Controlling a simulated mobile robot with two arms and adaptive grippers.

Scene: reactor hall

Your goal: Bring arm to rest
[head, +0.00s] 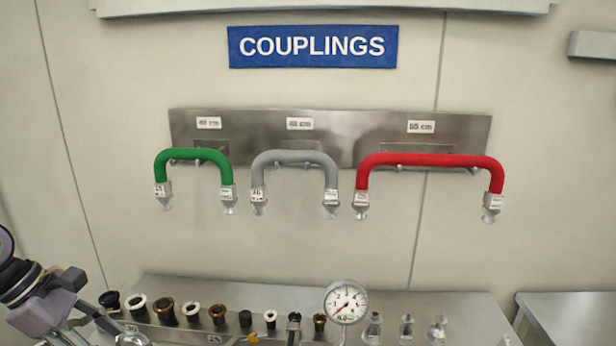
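My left arm comes in at the lower left corner. Its gripper (92,318) is low, over the left end of the bench, near the row of fittings. The frame does not show clearly whether its fingers are open or shut, and the lower part is cut off by the picture's edge. My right arm and gripper are not in view.
Green (195,155), grey (293,157) and red (430,160) hoses hang on a steel wall rack (345,124) under a COUPLINGS sign (312,47). A steel bench (440,299) carries several fittings (190,312) and a gauge (345,301). Another steel surface (575,309) is right.

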